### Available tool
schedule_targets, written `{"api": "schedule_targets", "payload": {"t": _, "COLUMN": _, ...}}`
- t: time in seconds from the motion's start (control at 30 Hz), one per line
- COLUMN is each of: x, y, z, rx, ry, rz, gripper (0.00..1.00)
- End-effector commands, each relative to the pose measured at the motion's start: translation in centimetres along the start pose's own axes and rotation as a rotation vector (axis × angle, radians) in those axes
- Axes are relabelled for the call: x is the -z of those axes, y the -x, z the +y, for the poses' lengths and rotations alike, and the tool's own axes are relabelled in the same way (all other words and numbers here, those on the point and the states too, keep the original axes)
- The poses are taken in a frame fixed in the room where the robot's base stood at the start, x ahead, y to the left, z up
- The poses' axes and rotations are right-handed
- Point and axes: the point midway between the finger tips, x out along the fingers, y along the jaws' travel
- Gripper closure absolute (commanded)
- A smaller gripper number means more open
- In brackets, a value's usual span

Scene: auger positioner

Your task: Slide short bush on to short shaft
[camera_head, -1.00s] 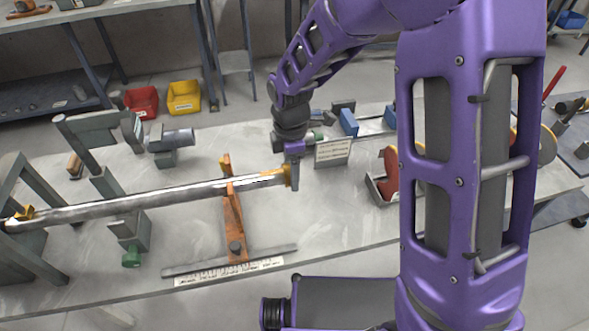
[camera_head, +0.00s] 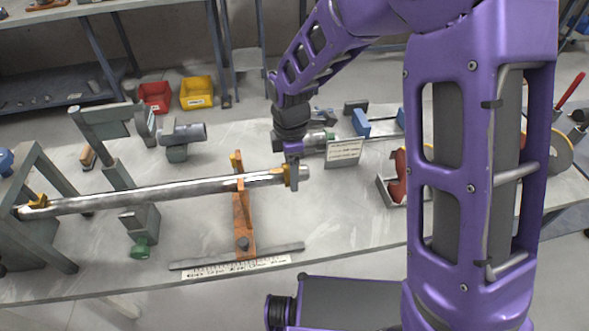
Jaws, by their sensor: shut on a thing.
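A long bright metal shaft (camera_head: 170,190) lies level across the left half of the bench. A yellow-brass bush (camera_head: 287,175) is at its right end and looks to be around it. A short grey end (camera_head: 304,172), apparently of the shaft, shows just right of the bush. My gripper (camera_head: 293,174) comes down from above at this end and is shut on the bush. Its fingers partly hide the bush. Another brass piece (camera_head: 38,202) sits at the shaft's left end. I cannot tell which part is called the short shaft.
An orange upright stand (camera_head: 241,215) is under the shaft, left of my gripper, with a ruled bar (camera_head: 236,267) at its foot. A grey frame (camera_head: 45,250) stands at the left. A sign (camera_head: 344,152) and red part (camera_head: 398,178) are to the right.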

Motion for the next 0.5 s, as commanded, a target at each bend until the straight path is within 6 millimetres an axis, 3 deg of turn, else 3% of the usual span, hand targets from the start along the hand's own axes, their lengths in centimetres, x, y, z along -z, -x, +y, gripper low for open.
{"api": "schedule_targets", "payload": {"t": 0.5, "x": 1.4, "y": 0.0, "z": 0.0, "rx": -0.001, "ry": 0.002, "rz": 0.000, "gripper": 1.00}}
